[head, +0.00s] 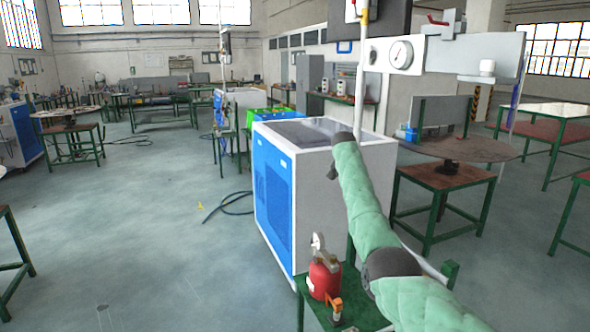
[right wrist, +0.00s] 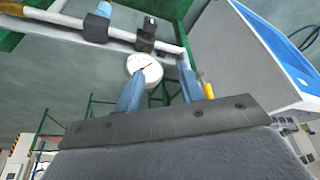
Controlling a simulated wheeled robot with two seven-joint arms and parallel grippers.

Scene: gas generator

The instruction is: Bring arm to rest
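My right arm (head: 365,205), in a padded green sleeve with dark joints, reaches from the bottom right of the head view up in front of the blue and white cabinet (head: 272,190). My left gripper is out of view.
A red canister with a small gauge (head: 323,280) stands on a green-framed stand at the bottom. A panel with a pressure gauge (head: 401,54) is at upper right. A round-topped table (head: 455,149) stands right of the cabinet. The floor at left (head: 130,230) is mostly clear; a hose (head: 232,204) lies there.

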